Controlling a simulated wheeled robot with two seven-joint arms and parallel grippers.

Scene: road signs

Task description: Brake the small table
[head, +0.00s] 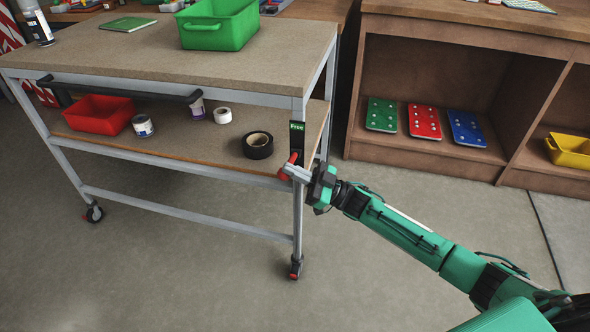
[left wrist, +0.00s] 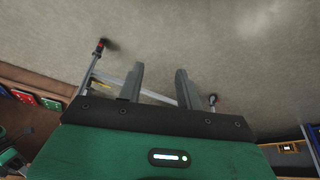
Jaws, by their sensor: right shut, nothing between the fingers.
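The small table (head: 160,60) is a wheeled trolley with a grey frame, a top board and a lower shelf (head: 200,152). A red lever (head: 289,163) sits on its near right leg, below a dark plate with a green label reading "Free" (head: 297,127). My right gripper (head: 288,173) is shut and empty, its fingertips right at the lever; I cannot tell if they touch. Casters show at the near right leg (head: 295,268) and left leg (head: 94,213). My left gripper (left wrist: 160,68) is open and empty above the floor, with table legs and casters beyond it.
A green bin (head: 218,25) stands on the top board. The lower shelf holds a red bin (head: 98,115), black tape (head: 257,145) and small cans. A brown cabinet (head: 400,165) with coloured plates and a yellow bin stands at right. Floor (head: 170,270) in front is clear.

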